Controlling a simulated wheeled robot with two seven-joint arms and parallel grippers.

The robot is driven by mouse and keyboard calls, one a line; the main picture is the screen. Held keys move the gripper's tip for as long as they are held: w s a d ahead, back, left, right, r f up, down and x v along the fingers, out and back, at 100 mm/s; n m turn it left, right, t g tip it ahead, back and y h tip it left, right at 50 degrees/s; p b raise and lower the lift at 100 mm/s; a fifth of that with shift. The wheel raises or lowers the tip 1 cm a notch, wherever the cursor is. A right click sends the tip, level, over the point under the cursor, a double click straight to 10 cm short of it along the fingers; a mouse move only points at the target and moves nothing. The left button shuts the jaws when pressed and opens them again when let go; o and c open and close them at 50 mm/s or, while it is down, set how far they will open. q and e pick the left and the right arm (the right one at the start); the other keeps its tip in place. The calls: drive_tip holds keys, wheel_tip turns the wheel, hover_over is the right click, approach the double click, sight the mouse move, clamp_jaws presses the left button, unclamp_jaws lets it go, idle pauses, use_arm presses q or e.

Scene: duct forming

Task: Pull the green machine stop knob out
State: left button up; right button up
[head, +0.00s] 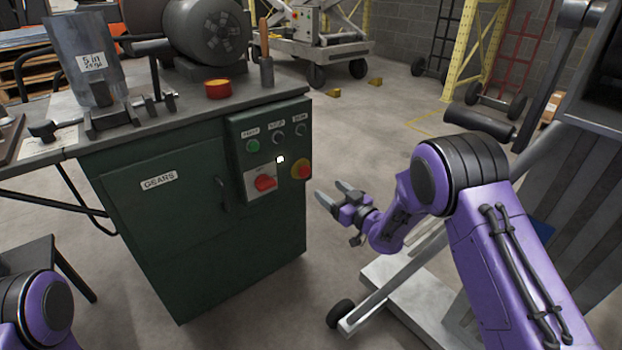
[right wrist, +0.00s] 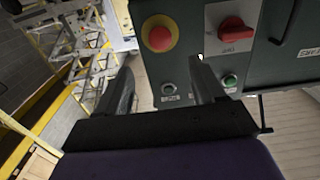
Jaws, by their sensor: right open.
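The green machine (head: 150,220) is a dark green cabinet with a control panel on its right part. The stop knob (head: 301,170) is a red mushroom button on a yellow surround at the panel's lower right. My right gripper (head: 329,191) is open and empty, to the right of the knob and slightly lower in the head view. In the right wrist view the stop knob (right wrist: 158,36) shows beyond the open fingertips (right wrist: 162,70), apart from them and in line with the gap. My left gripper is out of view.
A red rotary switch (head: 265,183) on a light plate sits left of the knob; it also shows in the right wrist view (right wrist: 236,30). A green button (head: 253,146) and small dark controls are above. A wheeled metal frame (head: 400,300) stands below my right arm.

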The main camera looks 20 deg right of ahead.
sight(307, 172)
drive_tip(key=b+x, duration=0.2)
drive_tip(key=x, duration=0.7)
drive_tip(key=shift+w+a+f+b, duration=0.1)
drive_tip(key=shift+w+b, duration=0.15)
drive_tip(key=shift+b, duration=0.1)
drive_tip(key=shift+w+a, duration=0.15)
drive_tip(key=shift+w, duration=0.3)
clamp_jaws()
drive_tip(key=shift+s+d+r+p, duration=0.2)
drive_tip(key=shift+s+d+p, duration=0.1)
drive_tip(key=shift+p, duration=0.15)
drive_tip(key=shift+s+d, duration=0.1)
drive_tip(key=shift+s, duration=0.25)
drive_tip(key=shift+a+f, duration=0.1)
drive_tip(key=shift+a, duration=0.15)
unclamp_jaws()
drive_tip(key=shift+d, duration=0.1)
